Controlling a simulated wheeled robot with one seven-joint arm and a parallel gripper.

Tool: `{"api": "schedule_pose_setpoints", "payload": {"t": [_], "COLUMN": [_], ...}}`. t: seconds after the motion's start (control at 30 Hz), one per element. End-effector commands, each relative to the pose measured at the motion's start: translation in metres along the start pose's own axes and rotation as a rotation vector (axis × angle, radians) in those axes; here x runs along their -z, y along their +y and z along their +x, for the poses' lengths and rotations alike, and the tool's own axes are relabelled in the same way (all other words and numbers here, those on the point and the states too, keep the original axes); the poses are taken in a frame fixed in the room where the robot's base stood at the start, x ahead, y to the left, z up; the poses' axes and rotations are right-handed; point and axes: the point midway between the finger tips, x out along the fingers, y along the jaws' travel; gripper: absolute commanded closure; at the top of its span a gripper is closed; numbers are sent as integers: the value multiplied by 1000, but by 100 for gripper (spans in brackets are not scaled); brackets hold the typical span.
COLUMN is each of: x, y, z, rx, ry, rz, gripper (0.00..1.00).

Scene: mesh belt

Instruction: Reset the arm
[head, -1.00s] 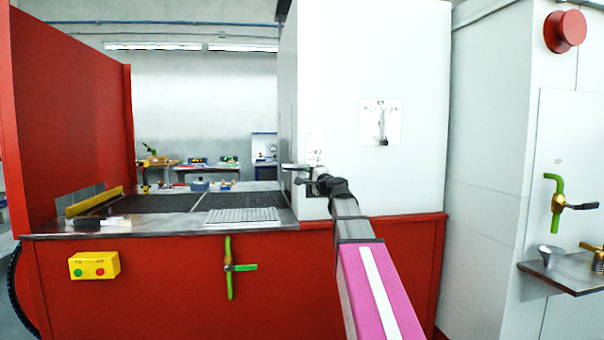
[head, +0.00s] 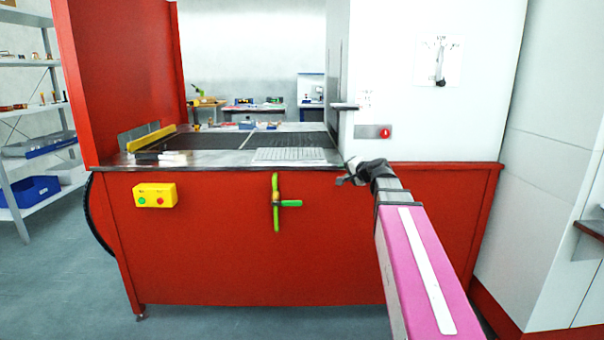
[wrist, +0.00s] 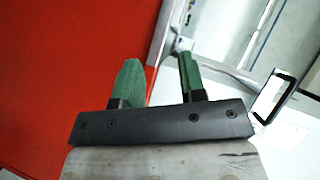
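My arm (head: 420,265), with a magenta link, reaches forward from the lower right in the head view. My gripper (head: 343,180) is at its far end, in front of the red machine's upper edge, just below the white housing. In the wrist view my gripper (wrist: 158,72) has two green fingers set apart with a clear gap. Nothing is between them. A red panel fills the left of that view, and pale metal surfaces lie to the right.
The red machine (head: 230,260) carries a mesh belt (head: 215,140), a yellow button box (head: 155,195) and a green-handled valve (head: 277,203). A white housing (head: 440,115) with a red button (head: 386,132) stands above. Grey shelves (head: 35,135) are at left. Floor shows at lower left.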

Motion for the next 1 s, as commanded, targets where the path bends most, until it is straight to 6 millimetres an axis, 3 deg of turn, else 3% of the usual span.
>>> {"api": "schedule_pose_setpoints", "payload": {"t": [0.03, 0.27, 0.47, 0.6, 0.8, 1.0], "x": [-21, -100, -164, -204, -244, -260], "y": [26, 132, 219, 274, 332, 357], "z": [3, 4, -18, -44, -86, -108], "rx": [-58, -323, -553, -712, -903, -997], "ry": [-40, -237, -428, -567, -743, -827], "rz": [-33, -201, -336, -427, -534, -585], "gripper": [62, 62, 62, 62, 62, 62]}}
